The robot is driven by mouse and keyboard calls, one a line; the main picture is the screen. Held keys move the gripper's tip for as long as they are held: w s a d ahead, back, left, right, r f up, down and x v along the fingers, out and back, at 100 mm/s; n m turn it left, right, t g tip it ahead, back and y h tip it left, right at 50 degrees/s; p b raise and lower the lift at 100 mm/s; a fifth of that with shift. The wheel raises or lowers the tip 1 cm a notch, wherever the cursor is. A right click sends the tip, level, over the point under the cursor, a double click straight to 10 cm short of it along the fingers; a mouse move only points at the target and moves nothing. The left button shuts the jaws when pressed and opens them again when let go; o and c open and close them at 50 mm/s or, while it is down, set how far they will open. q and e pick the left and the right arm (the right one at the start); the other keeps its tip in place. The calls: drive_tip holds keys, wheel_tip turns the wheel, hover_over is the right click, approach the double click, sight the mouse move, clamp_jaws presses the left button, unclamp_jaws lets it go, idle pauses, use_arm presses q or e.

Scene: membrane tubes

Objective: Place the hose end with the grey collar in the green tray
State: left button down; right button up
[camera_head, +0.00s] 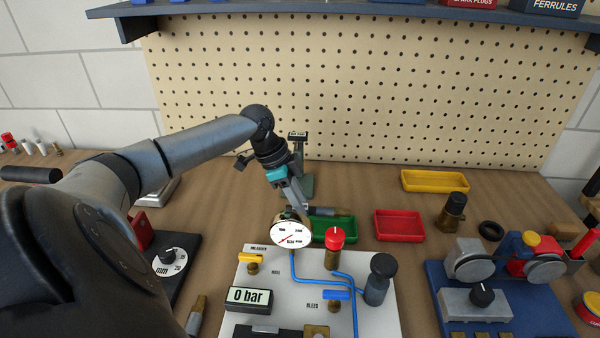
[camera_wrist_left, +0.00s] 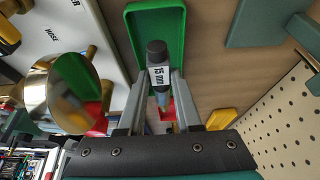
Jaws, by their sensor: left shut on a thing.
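In the left wrist view the hose end (camera_wrist_left: 157,51) has a dark grey collar and a white "15 mm" label, and sits between the fingers of my left gripper (camera_wrist_left: 160,88). The green tray (camera_wrist_left: 181,30) is behind it there. I cannot tell whether the hose end touches the tray. My right gripper is not in view.
A pressure gauge (camera_head: 291,233) on the white panel (camera_head: 272,303) stands close beside the gripper. A red tray (camera_head: 399,225) is right of the green one, a yellow tray (camera_head: 435,181) farther back. A green stand (camera_head: 307,185) is just behind the gripper. A brass-tipped piece (camera_head: 196,315) lies front left.

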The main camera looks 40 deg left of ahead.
use_arm(q)
wheel_tip(320, 180, down, 5)
drive_tip(key=shift+r+b, duration=0.1)
drive_tip(key=shift+b, duration=0.35)
drive_tip(key=c, duration=0.9)
unclamp_jaws()
drive_tip(key=p+v, duration=1.2)
